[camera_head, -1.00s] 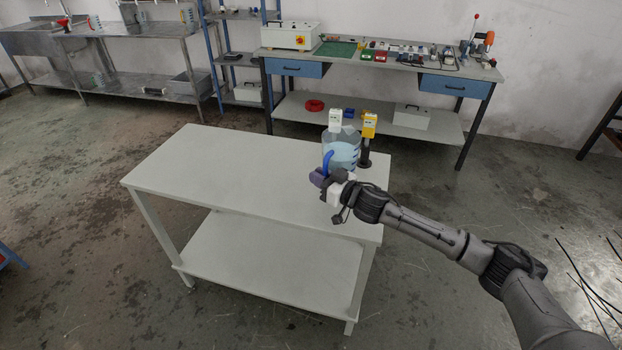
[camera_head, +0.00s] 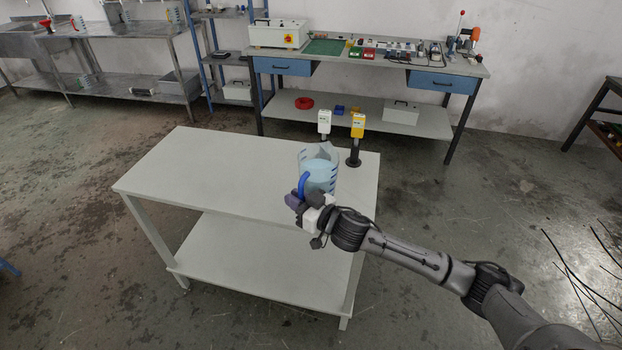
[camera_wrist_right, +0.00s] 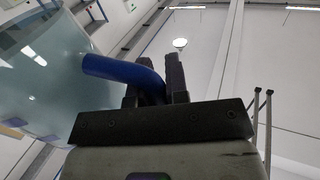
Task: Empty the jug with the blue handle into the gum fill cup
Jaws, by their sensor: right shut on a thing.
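The clear jug (camera_head: 320,178) with bluish liquid and a blue handle (camera_head: 304,185) is over the right part of the pale table in the head view. My right gripper (camera_head: 303,199) is shut on the blue handle, on the near side of the jug. In the right wrist view the jug wall (camera_wrist_right: 35,75) fills the left side, and the handle (camera_wrist_right: 120,70) runs in between the fingers (camera_wrist_right: 157,85). I cannot tell whether the jug's base touches the table. I cannot make out the gum fill cup. My left gripper is not in view.
A white-topped device (camera_head: 324,122) and a yellow-topped device (camera_head: 357,126) stand behind the jug on the table (camera_head: 200,175). The table's left and middle are clear. A workbench (camera_head: 380,62) with tools stands behind, and a steel bench (camera_head: 120,30) is far left.

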